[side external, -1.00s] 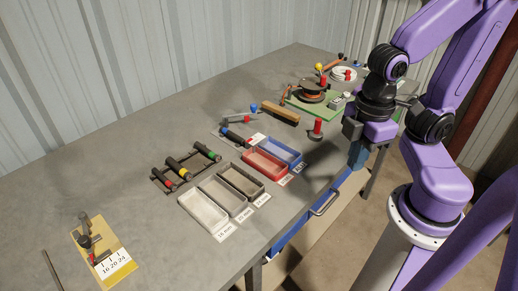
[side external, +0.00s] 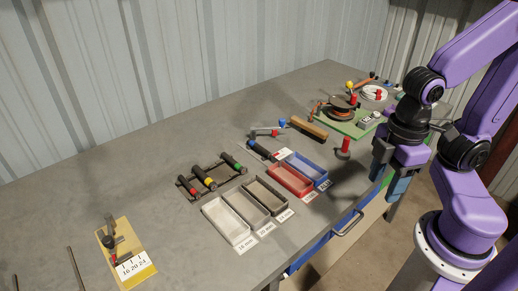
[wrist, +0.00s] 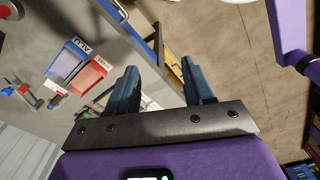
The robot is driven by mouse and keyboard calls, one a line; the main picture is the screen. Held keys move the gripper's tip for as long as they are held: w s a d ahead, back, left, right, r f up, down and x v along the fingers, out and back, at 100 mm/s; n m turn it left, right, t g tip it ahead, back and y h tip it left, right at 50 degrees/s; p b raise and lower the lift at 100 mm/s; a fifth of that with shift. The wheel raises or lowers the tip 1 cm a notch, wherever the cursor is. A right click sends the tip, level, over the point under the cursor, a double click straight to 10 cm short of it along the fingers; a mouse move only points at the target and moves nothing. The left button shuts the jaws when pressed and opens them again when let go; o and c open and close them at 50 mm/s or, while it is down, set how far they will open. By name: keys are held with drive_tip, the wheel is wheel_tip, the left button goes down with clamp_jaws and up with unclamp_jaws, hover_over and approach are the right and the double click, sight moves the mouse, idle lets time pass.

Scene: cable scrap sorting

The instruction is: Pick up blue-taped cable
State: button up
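The blue-taped cable (side external: 261,151) is a short dark cable with a blue band near its upper left end. In the side view it lies on the bench, left of the blue bin and beside a small white card. My gripper (side external: 388,178) is at the bench's front edge on the right, well away from the cable. In the wrist view my gripper (wrist: 160,84) has its two dark blue fingers wide apart with nothing between them.
A blue bin (side external: 318,182) and a red bin (side external: 308,192) stand right of the cable. A rack (side external: 184,196) holds red-, yellow- and green-banded cables. A red-topped post (side external: 344,146) stands between my gripper and the cable. A wooden block (side external: 309,128) lies behind.

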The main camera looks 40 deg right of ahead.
drive_tip(key=w+a+r+m, duration=0.2)
drive_tip(key=w+a+m, duration=0.15)
drive_tip(key=w, duration=0.65)
drive_tip(key=m+t, duration=0.1)
drive_tip(key=m, duration=0.8)
hover_over(259, 146)
drive_tip(key=s, duration=0.2)
drive_tip(key=f, duration=0.7)
drive_tip(key=w+f, duration=0.1)
drive_tip(key=f, duration=1)
drive_tip(key=shift+w+f, duration=0.35)
drive_tip(key=shift+f, duration=0.05)
clamp_jaws()
